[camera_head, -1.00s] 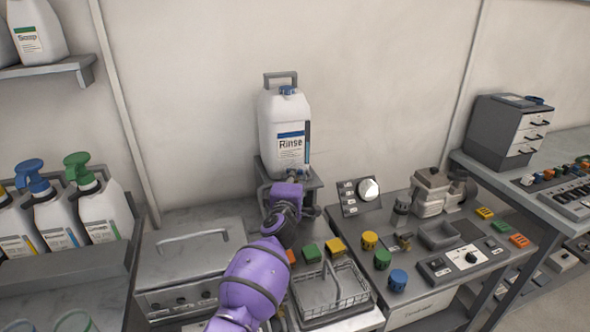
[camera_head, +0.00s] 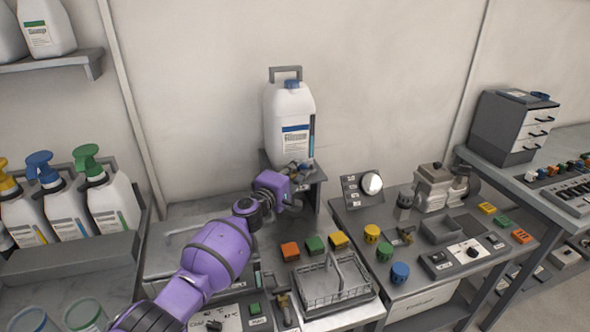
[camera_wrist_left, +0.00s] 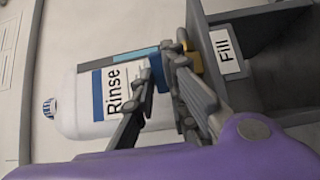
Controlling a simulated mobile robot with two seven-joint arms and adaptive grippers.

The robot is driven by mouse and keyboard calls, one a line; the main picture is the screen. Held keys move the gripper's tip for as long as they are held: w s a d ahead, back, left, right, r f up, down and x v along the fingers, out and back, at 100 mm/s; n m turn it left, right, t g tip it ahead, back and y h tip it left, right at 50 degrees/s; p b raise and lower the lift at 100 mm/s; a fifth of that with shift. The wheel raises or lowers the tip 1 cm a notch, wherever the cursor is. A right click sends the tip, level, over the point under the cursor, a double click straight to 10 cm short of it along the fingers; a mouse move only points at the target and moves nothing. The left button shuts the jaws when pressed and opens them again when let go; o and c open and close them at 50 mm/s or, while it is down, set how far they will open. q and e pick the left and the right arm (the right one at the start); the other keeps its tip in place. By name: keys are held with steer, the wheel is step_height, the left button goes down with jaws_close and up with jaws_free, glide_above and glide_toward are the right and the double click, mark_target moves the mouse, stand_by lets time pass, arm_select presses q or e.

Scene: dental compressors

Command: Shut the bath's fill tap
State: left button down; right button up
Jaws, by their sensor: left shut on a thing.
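The fill tap (camera_wrist_left: 158,74) has a blue handle and a brass body, below the white Rinse bottle (camera_wrist_left: 108,100) and beside the Fill label (camera_wrist_left: 228,50). In the head view the tap (camera_head: 304,166) is small and partly hidden by my left gripper (camera_head: 294,172). In the left wrist view the fingers of my left gripper (camera_wrist_left: 155,78) are shut on the tap's blue handle. The handle's exact angle is hard to tell. The Rinse bottle (camera_head: 290,110) stands on a dark raised shelf. My right gripper is not in view.
My left arm crosses in front of the grey lidded unit (camera_head: 190,215). A wire basket (camera_head: 333,285) and coloured blocks lie to the right of the arm. Pump bottles (camera_head: 105,205) stand at left. A control bench (camera_head: 430,285) stands at right.

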arm_select(q)
steer(key=shift+r, duration=0.25)
steer(key=c, duration=1.9)
jaws_free()
steer(key=shift+d, duration=0.1)
steer(key=shift+o, duration=0.7)
steer(key=shift+f, duration=0.2)
steer(key=shift+f+y, duration=0.1)
steer(key=shift+y, duration=0.2)
